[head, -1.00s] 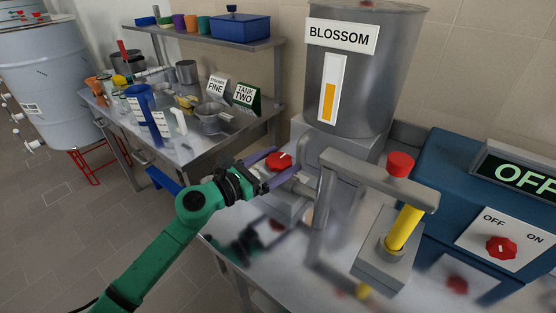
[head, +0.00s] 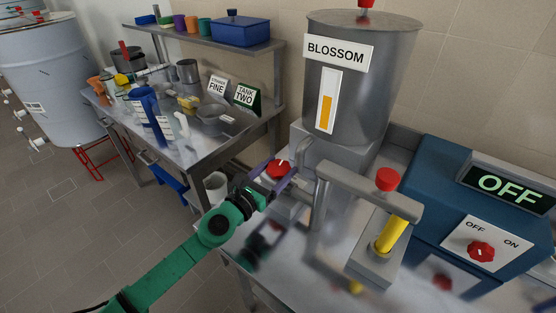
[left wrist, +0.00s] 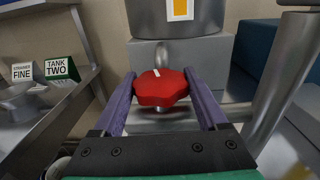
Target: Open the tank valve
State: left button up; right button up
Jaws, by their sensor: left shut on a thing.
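The red valve knob (head: 278,168) with a white pointer mark sits low in front of the steel tank labelled BLOSSOM (head: 352,95). It also shows in the left wrist view (left wrist: 160,88), its white mark near the top edge. My left gripper (head: 277,172) has its two purple fingers on either side of the knob and is shut on it. In the left wrist view, the fingers reach along the knob's left and right sides. The tank's gauge (head: 327,102) shows an orange column in its lower part. My right gripper is not in view.
A grey bracket with a red top knob and yellow cylinder (head: 392,235) stands close right of the valve. A blue box (head: 480,180) reading OFF has a red switch. Left is a bench (head: 180,155) with cups, bottles and signs. A white drum (head: 45,85) stands far left.

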pick_arm(q)
jog(key=n+y+p, duration=0.1)
jog(key=p, duration=0.1)
jog(key=n+t+y+p, duration=0.1)
jog(key=y, duration=0.1)
jog(key=n+t+y+p, duration=0.1)
jog(key=y+p, duration=0.1)
jog(key=shift+d+r+n+p, duration=0.1)
jog(key=shift+r+n+p, duration=0.2)
jog(key=n+t+y, duration=0.1)
jog(key=y, duration=0.1)
jog(key=shift+f+n+y+p, duration=0.15)
jog(key=shift+n+y+p, duration=0.15)
jog(key=shift+n+p, duration=0.1)
jog(key=n+y, duration=0.2)
jog(key=y, duration=0.1)
jog(key=shift+f+y, duration=0.15)
jog(key=shift+y, duration=0.25)
jog(key=shift+n+y+b, duration=0.55)
jog(key=shift+n+y, duration=0.25)
jog(key=shift+y, duration=0.6)
jog(key=o, duration=1.3)
jog(key=b+v, duration=0.2)
jog(key=v, duration=1.2)
jog(key=shift+s+b, duration=0.3)
jog(key=shift+b, duration=0.05)
